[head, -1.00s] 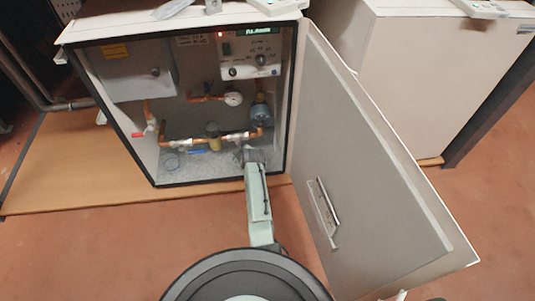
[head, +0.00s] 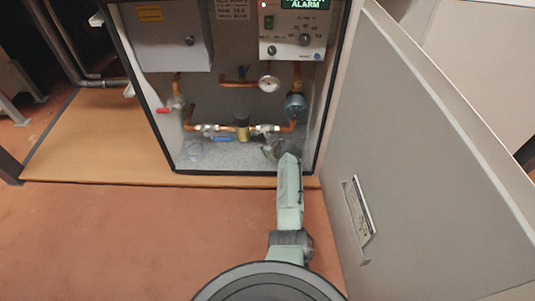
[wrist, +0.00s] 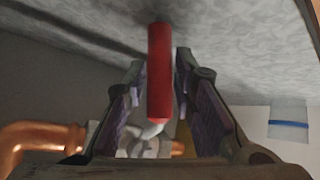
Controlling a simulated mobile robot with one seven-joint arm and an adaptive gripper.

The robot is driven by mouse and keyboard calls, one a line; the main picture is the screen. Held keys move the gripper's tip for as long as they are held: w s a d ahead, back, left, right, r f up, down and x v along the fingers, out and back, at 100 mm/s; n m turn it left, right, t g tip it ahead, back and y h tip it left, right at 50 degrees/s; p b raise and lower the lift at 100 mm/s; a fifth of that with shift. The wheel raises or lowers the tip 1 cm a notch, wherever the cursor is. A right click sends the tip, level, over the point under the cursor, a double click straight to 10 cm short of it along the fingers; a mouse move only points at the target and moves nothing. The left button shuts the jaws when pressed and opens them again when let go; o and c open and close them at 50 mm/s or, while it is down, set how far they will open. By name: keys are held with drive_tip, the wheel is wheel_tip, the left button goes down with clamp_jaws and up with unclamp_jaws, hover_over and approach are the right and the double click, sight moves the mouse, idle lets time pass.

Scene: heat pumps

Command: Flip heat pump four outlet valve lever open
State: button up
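The heat pump cabinet (head: 174,171) stands with its door (head: 430,190) swung wide to the right. My gripper (head: 278,150) reaches into its lower right, just below the right-hand valve (head: 264,130) on the copper pipe. In the wrist view a red lever (wrist: 160,75) lies between the fingers of my gripper (wrist: 160,68). The fingers are open, with a visible gap on each side of the lever. This lever is hidden or too small to make out in the head view. I cannot tell which number the heat pump bears.
Another red handle (head: 163,110) is on the left pipe, and a blue lever (head: 222,139) is left of my gripper. A gauge (head: 268,84), a blue pump (head: 295,104) and a control panel (head: 295,35) sit above. The door bounds my right side.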

drive_tip(key=shift+b+x, duration=0.65)
drive_tip(key=shift+x, duration=0.3)
clamp_jaws()
